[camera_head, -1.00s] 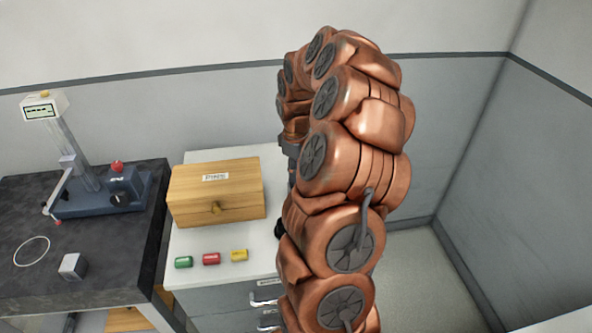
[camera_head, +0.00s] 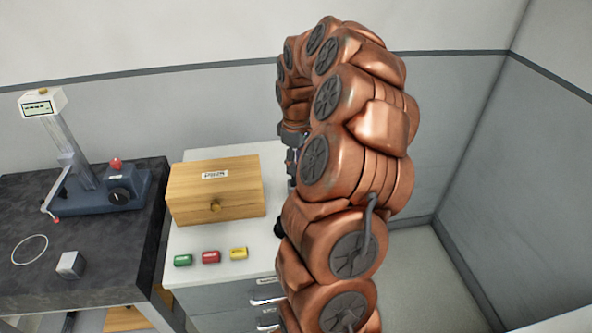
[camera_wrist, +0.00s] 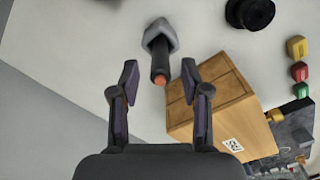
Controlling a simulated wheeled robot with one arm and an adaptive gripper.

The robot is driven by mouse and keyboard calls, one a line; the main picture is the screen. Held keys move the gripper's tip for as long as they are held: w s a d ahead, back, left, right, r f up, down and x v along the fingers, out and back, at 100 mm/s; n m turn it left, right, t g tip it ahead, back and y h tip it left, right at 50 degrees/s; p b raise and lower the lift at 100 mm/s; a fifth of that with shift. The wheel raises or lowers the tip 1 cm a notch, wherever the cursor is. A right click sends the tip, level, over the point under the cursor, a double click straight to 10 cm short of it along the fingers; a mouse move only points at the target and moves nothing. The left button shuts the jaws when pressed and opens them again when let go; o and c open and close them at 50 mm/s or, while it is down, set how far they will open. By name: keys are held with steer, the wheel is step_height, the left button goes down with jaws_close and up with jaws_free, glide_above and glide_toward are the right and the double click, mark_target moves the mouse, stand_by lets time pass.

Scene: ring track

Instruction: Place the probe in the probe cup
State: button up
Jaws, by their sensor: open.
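In the wrist view, a black rod with an orange tip (camera_wrist: 159,66), likely the probe, stands out of a grey angular piece (camera_wrist: 160,36) on the white top. Whether that grey piece is a holder or part of the probe I cannot tell. My gripper (camera_wrist: 159,80) is open, with the rod's orange end showing between its two fingers and no contact visible. A black round, flanged piece (camera_wrist: 250,11), possibly the probe cup, stands at the upper right edge of the wrist view. In the head view my arm hides the probe and most of my gripper.
A wooden box (camera_head: 215,192) stands on the white cabinet top (camera_head: 205,240), close beside my right finger in the wrist view. Green (camera_head: 183,260), red (camera_head: 211,257) and yellow (camera_head: 239,253) blocks lie before it. A dark bench (camera_head: 100,270) with a measuring stand (camera_head: 95,190) is left.

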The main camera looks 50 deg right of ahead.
step_height(320, 180, up, 9)
steer(key=shift+f+b, duration=0.1)
steer(key=shift+b, duration=1.1)
steer(key=shift+r, duration=0.35)
steer(key=s+a, duration=0.3)
steer(key=a, duration=0.8)
steer(key=s+a, duration=0.2)
steer(key=a, duration=0.9)
steer(key=s+a+f+m+g, duration=0.1)
steer(key=s+a+f, duration=0.2)
steer(key=s, duration=0.6)
steer(key=s+a+f+m, duration=0.2)
steer(key=s+a+f, duration=0.1)
steer(key=s+a, duration=0.4)
steer(key=shift+s+a+f+g, duration=0.3)
steer(key=shift+s+f+g, duration=0.1)
steer(key=shift+s, duration=0.85)
